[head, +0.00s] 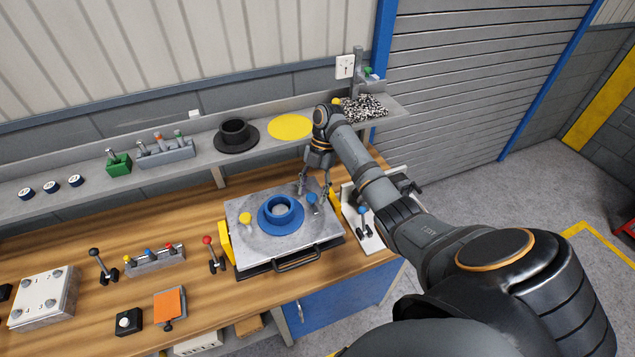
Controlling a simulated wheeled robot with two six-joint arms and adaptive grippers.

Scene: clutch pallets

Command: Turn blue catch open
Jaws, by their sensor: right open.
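The blue catch (312,198) stands at the right side of a grey metal plate (242,246) on the wooden bench. A yellow catch (245,218) stands at the plate's left side. A blue flanged ring (281,225) sits between them. My right gripper (315,187) points down with its fingers apart, over the right back part of the plate. Its fingertips show to either side of the blue catch's upper part; whether they touch it I cannot tell. My left gripper is not in view.
A black handle (296,259) runs along the plate's front. A red-knobbed lever (210,250) stands left of it, and a blue-knobbed lever (363,222) stands on a white panel to the right. A shelf behind holds a black flanged part (236,137) and a yellow disc (290,127).

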